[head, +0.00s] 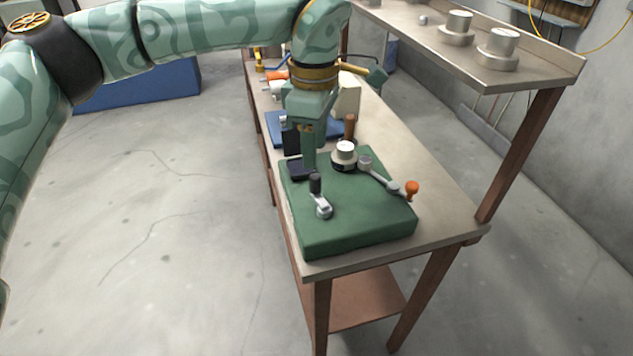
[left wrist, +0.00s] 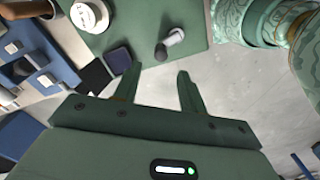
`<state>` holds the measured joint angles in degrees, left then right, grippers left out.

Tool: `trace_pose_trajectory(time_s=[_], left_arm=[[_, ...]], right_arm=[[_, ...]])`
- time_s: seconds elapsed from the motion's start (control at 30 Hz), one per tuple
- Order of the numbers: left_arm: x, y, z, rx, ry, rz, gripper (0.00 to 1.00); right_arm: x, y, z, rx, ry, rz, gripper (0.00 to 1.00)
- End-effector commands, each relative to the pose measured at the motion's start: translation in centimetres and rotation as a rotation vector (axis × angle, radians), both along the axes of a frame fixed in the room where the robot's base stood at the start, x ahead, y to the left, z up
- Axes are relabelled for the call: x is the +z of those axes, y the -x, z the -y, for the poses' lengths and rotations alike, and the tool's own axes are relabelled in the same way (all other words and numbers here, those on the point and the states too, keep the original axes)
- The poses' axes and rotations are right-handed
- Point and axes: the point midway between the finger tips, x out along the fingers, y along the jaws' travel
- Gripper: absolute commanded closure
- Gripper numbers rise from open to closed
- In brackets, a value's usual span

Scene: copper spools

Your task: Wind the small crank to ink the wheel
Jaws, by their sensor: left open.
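The small crank (head: 322,207) has a silver arm and an upright dark knob. It sits on the near left part of a green block (head: 360,225) on the bench. In the left wrist view the small crank (left wrist: 173,38) lies just beyond the fingertips, apart from them. My left gripper (head: 308,160) points down over the block, behind the knob; its open, empty fingers (left wrist: 159,76) show in the left wrist view. A silver-topped round part (head: 345,150) with a dark base stands behind. I cannot tell which part is the wheel. My right gripper is not in view.
A longer crank with an orange knob (head: 412,188) reaches toward the block's right edge. A small dark square (left wrist: 119,60) lies near the fingers. Behind are a blue tray (head: 272,124) and a brown upright handle (head: 350,127). A shelf (head: 470,62) overhangs at right.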

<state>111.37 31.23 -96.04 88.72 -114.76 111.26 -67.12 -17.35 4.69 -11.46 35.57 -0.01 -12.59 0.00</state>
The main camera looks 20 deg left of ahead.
Motion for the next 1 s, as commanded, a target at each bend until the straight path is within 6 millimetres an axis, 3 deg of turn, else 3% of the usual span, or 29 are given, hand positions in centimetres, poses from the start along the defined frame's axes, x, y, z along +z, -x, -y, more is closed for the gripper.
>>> trace_pose_trajectory(time_s=[0.03,0.1,0.3,0.73,0.77,0.9,1.0], left_arm=[[-1.9,0.0,0.0,-0.001,0.000,-0.007,0.58],[-3.5,0.0,0.0,-0.001,0.001,-0.006,0.58],[-6.7,0.0,0.0,0.000,0.000,-0.002,0.58],[-7.8,0.1,0.0,0.001,0.000,0.001,0.58],[-7.8,0.1,0.0,0.001,0.000,0.001,0.61],[-7.8,0.1,0.0,0.001,0.000,0.001,1.00],[-7.8,0.1,0.0,0.001,0.000,0.001,1.00]], right_arm=[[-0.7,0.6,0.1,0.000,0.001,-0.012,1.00],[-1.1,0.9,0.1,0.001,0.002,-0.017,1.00],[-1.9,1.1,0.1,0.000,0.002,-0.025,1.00],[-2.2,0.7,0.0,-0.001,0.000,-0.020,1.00],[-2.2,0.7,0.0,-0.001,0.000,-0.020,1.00],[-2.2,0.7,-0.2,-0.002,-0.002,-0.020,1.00],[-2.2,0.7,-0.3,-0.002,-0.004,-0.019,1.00]])
